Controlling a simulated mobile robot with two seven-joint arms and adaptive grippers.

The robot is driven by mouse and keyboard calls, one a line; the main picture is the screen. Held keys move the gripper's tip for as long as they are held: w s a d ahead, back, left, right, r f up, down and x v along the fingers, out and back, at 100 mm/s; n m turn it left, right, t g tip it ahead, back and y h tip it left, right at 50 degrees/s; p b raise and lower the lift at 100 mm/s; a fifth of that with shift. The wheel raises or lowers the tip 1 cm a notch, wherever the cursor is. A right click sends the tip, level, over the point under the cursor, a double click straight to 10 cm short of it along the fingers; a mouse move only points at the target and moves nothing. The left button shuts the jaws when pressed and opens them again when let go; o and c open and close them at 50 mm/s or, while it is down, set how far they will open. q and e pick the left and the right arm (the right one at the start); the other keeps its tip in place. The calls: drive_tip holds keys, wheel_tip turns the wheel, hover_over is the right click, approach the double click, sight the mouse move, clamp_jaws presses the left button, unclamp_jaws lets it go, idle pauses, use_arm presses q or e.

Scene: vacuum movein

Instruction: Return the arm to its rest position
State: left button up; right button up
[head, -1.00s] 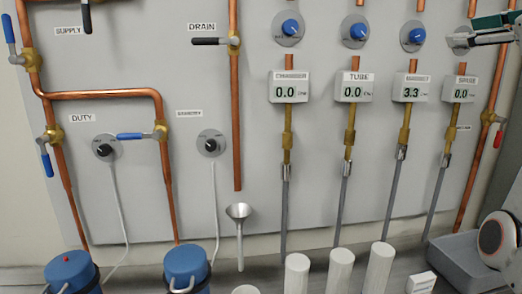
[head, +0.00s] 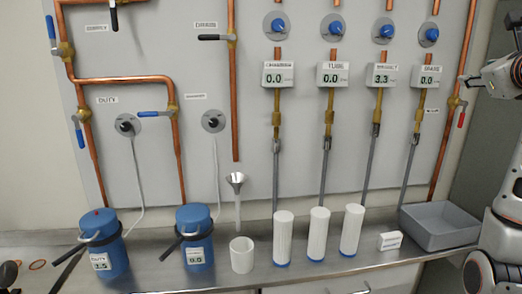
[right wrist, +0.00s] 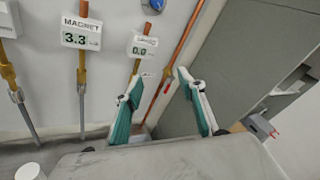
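My right arm comes in at the right edge of the head view. Its gripper (head: 466,79) shows small there, in front of the right end of the panel beside a copper pipe. In the right wrist view the gripper (right wrist: 159,76) has its two green-padded fingers spread well apart, with nothing between them. The wall panel and a copper pipe lie beyond the fingers, not touched as far as I can see. My left gripper is not in view.
The panel carries blue knobs (head: 429,35), gauges (head: 381,75) and pipes. On the bench stand two blue vessels (head: 195,240), a white cup (head: 242,255), white cylinders (head: 318,235), a small white block (head: 389,241) and a grey tray (head: 440,226) close to my right arm.

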drive_tip(key=s+d+f+m+g+h, duration=0.1)
drive_tip(key=s+d+f+g+h, duration=0.15)
drive_tip(key=f+h, duration=0.35)
drive_tip(key=s+d+f+m+g+h, duration=0.1)
drive_tip(key=s+d+f+g+h, duration=0.2)
drive_tip(key=f+h, duration=0.35)
drive_tip(key=s+a+f+n+t+y+p, duration=0.1)
drive_tip(key=a+f+n+t+y, duration=1.1)
drive_tip(key=a+f+n+y, duration=1.4)
drive_tip(key=s+a+f+n+g+h, duration=0.1)
drive_tip(key=s+a+f+n+g, duration=0.2)
drive_tip(key=f, duration=0.5)
drive_tip(key=s+a+f+n+g+h, duration=0.1)
drive_tip(key=s+a+f+n, duration=0.35)
drive_tip(key=f, duration=0.35)
drive_tip(key=s+a+f+n+g+h, duration=0.1)
drive_tip(key=s+a+f+n+g, duration=0.15)
drive_tip(key=a+f+n, duration=0.4)
drive_tip(key=s+d+f+g+h, duration=0.1)
drive_tip(key=s+f+g, duration=0.4)
drive_tip(key=s+f, duration=0.8)
drive_tip(key=shift+f+p, duration=0.3)
drive_tip(key=shift+f, duration=0.5)
drive_tip(key=shift+d, duration=0.25)
